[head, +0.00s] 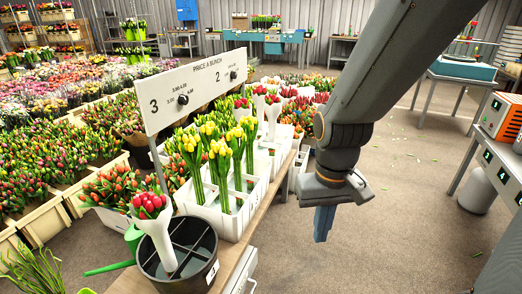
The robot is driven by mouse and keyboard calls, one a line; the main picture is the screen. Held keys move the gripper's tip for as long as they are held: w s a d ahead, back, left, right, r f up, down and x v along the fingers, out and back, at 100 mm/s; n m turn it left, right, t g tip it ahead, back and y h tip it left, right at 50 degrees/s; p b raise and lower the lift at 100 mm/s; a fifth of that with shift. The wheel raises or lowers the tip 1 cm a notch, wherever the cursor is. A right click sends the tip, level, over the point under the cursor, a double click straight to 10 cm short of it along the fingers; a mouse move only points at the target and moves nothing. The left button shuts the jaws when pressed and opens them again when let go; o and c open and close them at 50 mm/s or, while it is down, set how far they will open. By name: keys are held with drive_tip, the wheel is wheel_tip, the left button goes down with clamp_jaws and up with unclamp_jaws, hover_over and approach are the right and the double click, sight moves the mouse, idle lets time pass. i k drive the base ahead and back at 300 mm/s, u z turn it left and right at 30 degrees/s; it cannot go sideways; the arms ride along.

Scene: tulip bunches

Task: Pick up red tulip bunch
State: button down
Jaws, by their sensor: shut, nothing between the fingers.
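A red tulip bunch (151,207) in a white wrap stands tilted in the divided black bucket (171,289) at the lower left. Other red tulip bunches in white wraps (271,111) stand farther back along the stand. My gripper (323,223) hangs pointing down over the floor, to the right of the stand and apart from every bunch. Its fingers are together and hold nothing.
White crates (228,226) with yellow tulip bunches (220,150) stand between the bucket and the far red bunches. A price sign (193,90) rises over them. Open floor (400,215) lies to the right, then an orange machine (500,115) on a table.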

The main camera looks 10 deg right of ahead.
sight(151, 212)
drive_tip(key=z, duration=0.55)
drive_tip(key=k, duration=0.8)
drive_tip(key=u, duration=1.35)
